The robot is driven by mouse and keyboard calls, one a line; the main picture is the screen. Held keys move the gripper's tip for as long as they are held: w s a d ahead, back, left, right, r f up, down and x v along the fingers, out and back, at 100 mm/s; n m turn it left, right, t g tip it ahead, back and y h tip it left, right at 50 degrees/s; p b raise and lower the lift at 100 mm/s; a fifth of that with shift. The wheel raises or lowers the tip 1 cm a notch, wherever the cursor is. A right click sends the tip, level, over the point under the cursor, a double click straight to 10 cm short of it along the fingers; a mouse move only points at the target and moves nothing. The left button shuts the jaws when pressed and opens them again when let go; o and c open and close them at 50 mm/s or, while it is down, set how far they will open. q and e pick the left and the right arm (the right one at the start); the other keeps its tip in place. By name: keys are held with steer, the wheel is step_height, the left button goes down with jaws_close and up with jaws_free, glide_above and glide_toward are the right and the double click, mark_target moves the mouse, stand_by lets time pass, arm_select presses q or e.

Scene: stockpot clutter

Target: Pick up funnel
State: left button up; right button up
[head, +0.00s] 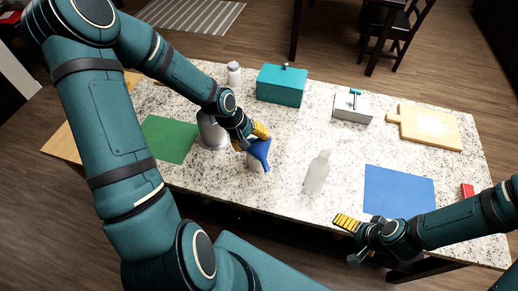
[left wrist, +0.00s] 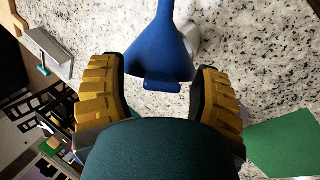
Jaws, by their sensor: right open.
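A blue funnel (head: 260,152) is at the front middle of the granite counter, with a white object (head: 256,167) partly hidden beside or beneath it. In the left wrist view the funnel (left wrist: 168,48) shows its cone, spout and a small tab. My left gripper (head: 250,138) is right at the funnel. In the left wrist view its yellow fingers are spread, with the tab between their tips and visible gaps on both sides. My right gripper (head: 350,240) is open and empty off the counter's front edge, far right of the funnel.
A grey metal pot (head: 211,132) stands close left of the left gripper. A translucent bottle (head: 317,172) stands to the right. A green mat (head: 168,139), blue mat (head: 400,190), teal box (head: 281,87), white-grey box (head: 352,107), white jar (head: 234,73) and cutting board (head: 430,127) surround clear counter.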

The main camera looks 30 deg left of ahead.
arm_select(q)
steer(key=c, duration=0.8)
steer(key=shift+s, duration=0.1)
jaws_close()
steer(key=shift+r, duration=0.1)
step_height(320, 180, up, 10)
steer(key=shift+f+p, duration=0.1)
steer(key=shift+p, duration=0.85)
